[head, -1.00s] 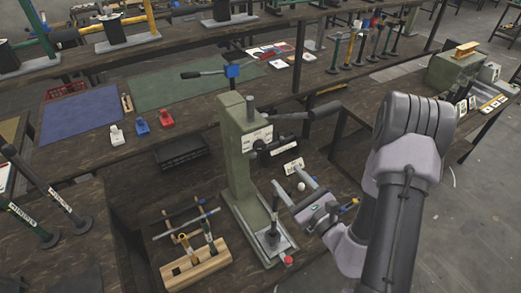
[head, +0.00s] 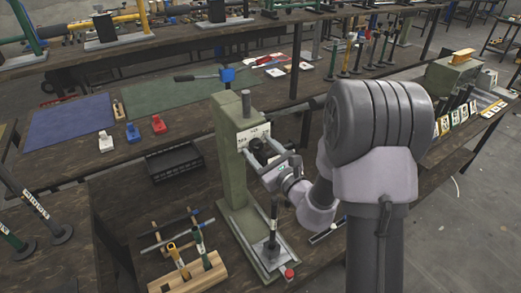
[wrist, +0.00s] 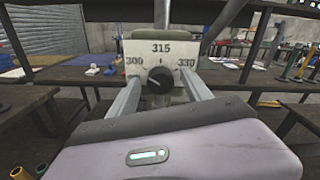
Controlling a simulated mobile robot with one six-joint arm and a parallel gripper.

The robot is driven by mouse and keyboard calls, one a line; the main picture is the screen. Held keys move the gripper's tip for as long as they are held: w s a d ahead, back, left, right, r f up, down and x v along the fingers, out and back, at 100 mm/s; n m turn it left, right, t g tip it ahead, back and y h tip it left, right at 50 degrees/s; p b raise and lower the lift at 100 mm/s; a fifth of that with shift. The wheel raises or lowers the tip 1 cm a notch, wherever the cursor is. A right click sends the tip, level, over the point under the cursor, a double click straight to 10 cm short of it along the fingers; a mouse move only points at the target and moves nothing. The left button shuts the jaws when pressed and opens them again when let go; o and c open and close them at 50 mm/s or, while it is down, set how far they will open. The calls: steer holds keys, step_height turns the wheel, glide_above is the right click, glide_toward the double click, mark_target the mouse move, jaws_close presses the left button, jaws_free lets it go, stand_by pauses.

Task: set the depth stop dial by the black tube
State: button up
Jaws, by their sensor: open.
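The depth stop dial is a black knob (wrist: 160,78) on a pale plate (wrist: 128,48) marked 300, 315 and 330. A light mark on the knob seems to point left, towards 300. The plate sits high on the green press column (head: 230,160) in the head view. My gripper (wrist: 162,82) is open, its two fingers on either side of the knob in the wrist view; I cannot tell whether they touch it. In the head view my gripper (head: 268,166) is close to the column. A dark upright tube (head: 273,222) stands on the press base; I cannot tell whether it is the task's black tube.
A wooden rack (head: 190,272) with tools stands left of the press base. A black tray (head: 175,160) lies behind it. Dark labelled tubes (head: 32,200) stand at far left. A green mat (head: 175,95) and small coloured blocks lie on the bench behind.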

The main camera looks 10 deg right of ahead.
jaws_close()
steer(key=shift+p, duration=0.3)
steer(key=shift+r+m+p, duration=0.15)
steer(key=shift+m+p, duration=0.65)
steer(key=shift+m, duration=0.4)
steer(key=m+p, duration=0.3)
steer(key=shift+m, duration=0.3)
steer(key=m+p, duration=0.2)
steer(key=m, duration=0.1)
steer(key=shift+p, duration=0.4)
steer(key=shift+m+p, duration=0.9)
steer(key=shift+m, duration=0.4)
steer(key=shift+f, duration=0.25)
